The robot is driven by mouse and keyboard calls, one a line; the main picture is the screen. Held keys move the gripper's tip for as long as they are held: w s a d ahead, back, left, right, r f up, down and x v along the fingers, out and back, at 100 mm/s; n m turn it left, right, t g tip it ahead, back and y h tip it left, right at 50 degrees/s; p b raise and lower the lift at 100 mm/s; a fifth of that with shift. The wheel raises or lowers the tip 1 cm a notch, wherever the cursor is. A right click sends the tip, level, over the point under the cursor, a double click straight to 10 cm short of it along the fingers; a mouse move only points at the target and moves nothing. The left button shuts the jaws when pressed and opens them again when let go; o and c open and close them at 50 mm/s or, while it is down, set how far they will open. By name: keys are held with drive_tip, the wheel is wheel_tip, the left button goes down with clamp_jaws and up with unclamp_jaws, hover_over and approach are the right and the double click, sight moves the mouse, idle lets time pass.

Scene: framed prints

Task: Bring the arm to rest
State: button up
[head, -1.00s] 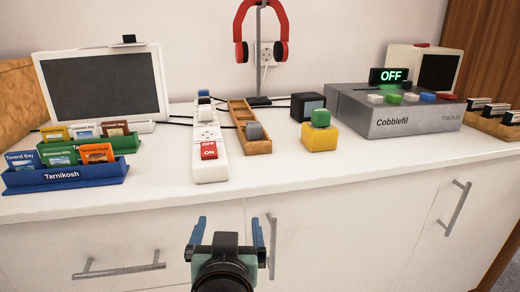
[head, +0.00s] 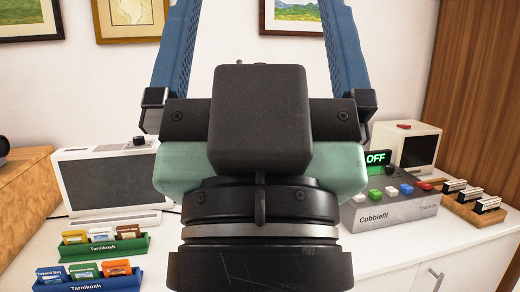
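My gripper (head: 262,60) fills the middle of the head view, close to the camera and pointing up. Its two blue fingers stand wide apart, with only wall and a framed print's edge showing between them, so it is open and empty. The fingertips run out of the top of the picture. My gripper and wrist hide the middle of the white counter (head: 400,250), where the power strip, yellow block and headphone stand showed earlier.
A grey screen (head: 105,183) and card racks (head: 105,245) stand at left. The Cobblefil box (head: 390,208), its OFF sign (head: 377,158), a small monitor (head: 418,150) and a wooden rack (head: 470,205) stand at right. Framed prints (head: 130,18) hang on the wall.

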drive_tip(key=shift+o, duration=0.2)
wheel_tip(320, 180, up, 27)
drive_tip(key=p, duration=2.4)
drive_tip(key=shift+f, duration=0.2)
